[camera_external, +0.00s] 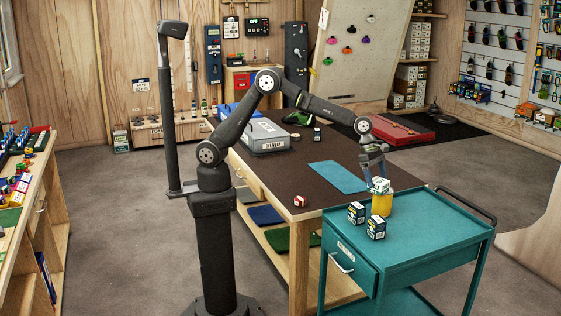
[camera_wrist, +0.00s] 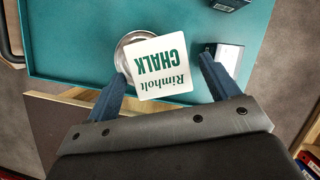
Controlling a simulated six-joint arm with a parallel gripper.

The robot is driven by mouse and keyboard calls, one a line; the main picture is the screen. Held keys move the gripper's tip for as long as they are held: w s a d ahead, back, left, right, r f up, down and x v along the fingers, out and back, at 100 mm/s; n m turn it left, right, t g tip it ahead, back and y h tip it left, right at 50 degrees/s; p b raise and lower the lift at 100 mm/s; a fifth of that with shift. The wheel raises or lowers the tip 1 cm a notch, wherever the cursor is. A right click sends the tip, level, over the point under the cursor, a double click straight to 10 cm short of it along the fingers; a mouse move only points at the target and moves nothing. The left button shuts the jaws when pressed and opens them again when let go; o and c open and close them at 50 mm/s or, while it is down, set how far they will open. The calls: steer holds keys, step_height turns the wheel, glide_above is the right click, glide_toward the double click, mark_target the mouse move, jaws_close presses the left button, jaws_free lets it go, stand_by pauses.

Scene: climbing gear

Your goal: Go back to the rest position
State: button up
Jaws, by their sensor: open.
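My gripper (camera_external: 376,170) is open above the teal cart (camera_external: 435,232), at the end of my outstretched arm. A white chalk block (camera_external: 380,185) with green "Rimholt CHALK" lettering sits at the top of a yellow container (camera_external: 382,204). In the wrist view the chalk block (camera_wrist: 158,69) lies between my two spread fingers (camera_wrist: 162,70), with a gap showing on the right side. The round rim of the container (camera_wrist: 124,48) shows beneath the block. Whether the left finger touches the block is unclear.
Two small dark boxes (camera_external: 356,212) (camera_external: 376,228) stand on the cart beside the container. The brown-topped table (camera_external: 300,180) next to the cart holds a blue mat (camera_external: 337,176), a grey case (camera_external: 262,137) and a small red-and-white item (camera_external: 300,201). The air above the cart is clear.

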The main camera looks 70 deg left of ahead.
steer(key=v, duration=1.1)
steer(key=x, duration=1.2)
steer(key=shift+d+f, duration=0.15)
steer(key=shift+f, duration=0.15)
step_height(320, 180, up, 5)
steer(key=shift+f, duration=0.2)
steer(key=s+d+r, duration=0.4)
steer(key=s+r, duration=0.3)
steer(key=s, duration=0.4)
steer(key=w+a+f+n+t+y, duration=0.1)
steer(key=w+a+f+n, duration=0.2)
steer(key=w+a, duration=0.9)
steer(key=w+a+f+n+t, duration=0.1)
steer(key=w+a+f+n, duration=0.15)
steer(key=w+a, duration=0.9)
steer(key=w+a+f+n, duration=0.1)
steer(key=w+a, duration=0.1)
steer(key=a, duration=0.9)
steer(key=w+a+f+n+y, duration=0.1)
steer(key=w+a+f+n, duration=0.1)
steer(key=a, duration=0.8)
steer(key=w+a+f+n, duration=0.1)
steer(key=w+a+f, duration=0.1)
steer(key=a, duration=0.9)
steer(key=shift+a+t+y, duration=0.3)
steer(key=shift+a+t, duration=0.05)
steer(key=shift+t, duration=0.05)
steer(key=shift+f+n, duration=0.15)
steer(key=shift+n, duration=0.1)
